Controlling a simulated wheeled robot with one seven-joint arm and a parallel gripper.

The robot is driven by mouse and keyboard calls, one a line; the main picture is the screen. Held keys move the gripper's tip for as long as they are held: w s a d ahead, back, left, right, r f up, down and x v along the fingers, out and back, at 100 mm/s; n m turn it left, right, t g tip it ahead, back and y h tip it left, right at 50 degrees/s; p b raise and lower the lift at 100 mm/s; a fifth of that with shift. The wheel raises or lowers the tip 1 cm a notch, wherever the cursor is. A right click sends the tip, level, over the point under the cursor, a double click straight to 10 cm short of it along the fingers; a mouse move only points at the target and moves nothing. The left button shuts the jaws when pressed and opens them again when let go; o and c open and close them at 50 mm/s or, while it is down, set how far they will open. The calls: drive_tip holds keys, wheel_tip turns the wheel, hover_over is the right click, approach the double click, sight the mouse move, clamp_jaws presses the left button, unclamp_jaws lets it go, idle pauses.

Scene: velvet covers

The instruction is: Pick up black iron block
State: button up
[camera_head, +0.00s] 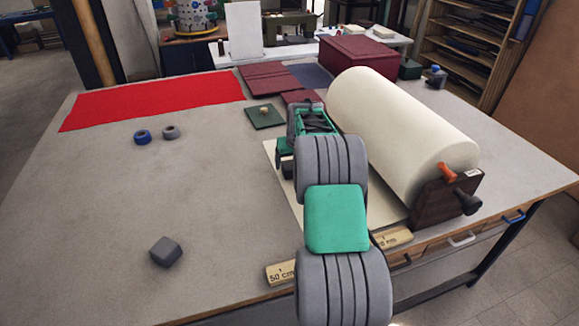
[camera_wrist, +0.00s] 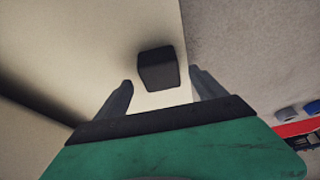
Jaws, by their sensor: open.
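The black block (camera_wrist: 158,69) lies on a pale paper sheet (camera_wrist: 115,35) in the wrist view, near the sheet's edge. My gripper (camera_wrist: 162,82) is open and empty, with one finger to each side of the block in the picture. The block looks apart from both fingers; the height gap is hard to judge. In the head view my gripper (camera_head: 283,160) points down at the left side of the sheet (camera_head: 270,150). A small dark shape (camera_head: 288,169) beneath it appears to be the block, partly hidden by my arm.
A large cream roll (camera_head: 400,120) on a dark wooden stand (camera_head: 440,197) is close on the right. A grey block (camera_head: 166,252), a blue ring (camera_head: 142,137) and a grey ring (camera_head: 171,132) lie on the left. Red cloth (camera_head: 150,98) lies behind. The table's left middle is free.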

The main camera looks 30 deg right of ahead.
sight(291, 164)
drive_tip(key=x, duration=0.3)
drive_tip(key=shift+a, duration=0.1)
clamp_jaws()
idle(0.7)
drive_tip(key=shift+w+r, duration=0.1)
drive_tip(key=shift+r, duration=0.05)
